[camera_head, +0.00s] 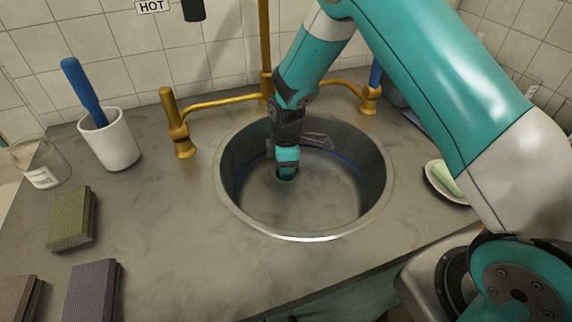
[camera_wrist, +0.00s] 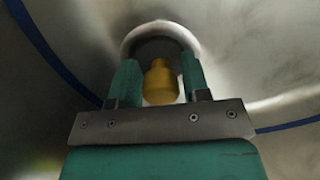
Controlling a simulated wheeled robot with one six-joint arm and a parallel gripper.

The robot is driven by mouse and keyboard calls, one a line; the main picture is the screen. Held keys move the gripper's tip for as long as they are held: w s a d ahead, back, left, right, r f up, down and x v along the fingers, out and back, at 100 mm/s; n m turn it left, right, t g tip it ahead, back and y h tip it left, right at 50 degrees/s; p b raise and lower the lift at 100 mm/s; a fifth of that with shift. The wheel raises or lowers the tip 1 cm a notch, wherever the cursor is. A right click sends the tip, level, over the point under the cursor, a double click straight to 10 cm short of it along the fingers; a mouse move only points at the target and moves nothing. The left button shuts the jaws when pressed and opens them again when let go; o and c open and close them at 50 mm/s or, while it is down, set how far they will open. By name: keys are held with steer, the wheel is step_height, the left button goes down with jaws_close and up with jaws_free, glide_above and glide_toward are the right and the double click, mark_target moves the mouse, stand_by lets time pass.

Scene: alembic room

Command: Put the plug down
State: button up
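The plug shows in the wrist view as a brass knob (camera_wrist: 161,83) above a dark disc. The two green fingertips of my gripper (camera_wrist: 160,80) stand on either side of the knob, with little or no gap, so it looks gripped. The pale drain ring (camera_wrist: 160,28) curves around the dark part; whether the plug sits fully in it is hard to tell. In the head view my gripper (camera_head: 287,160) points down into the round metal sink (camera_head: 330,195), low over the dark drain spot. My gripper hides the plug there.
The sink rim surrounds my gripper. Brass taps (camera_head: 180,130) and a brass pipe stand behind it. A white cup (camera_head: 110,140) with a blue-handled tool, a glass jar (camera_head: 42,165) and several sponges (camera_head: 72,218) are at left. A soap dish (camera_head: 445,182) is at right.

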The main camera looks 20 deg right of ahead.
steer(key=shift+o, duration=1)
steer(key=shift+r, duration=0.1)
step_height(320, 180, up, 12)
steer(key=s+a+r+m+y, duration=0.2)
steer(key=s+a+r+m, duration=0.15)
steer(key=s+r, duration=0.85)
steer(key=s+r+m+y, duration=0.1)
steer(key=s+r+m, duration=0.1)
steer(key=s, duration=0.6)
steer(key=s+a+r+m+y, duration=0.1)
steer(key=s+r+m, duration=0.1)
steer(key=s, duration=0.6)
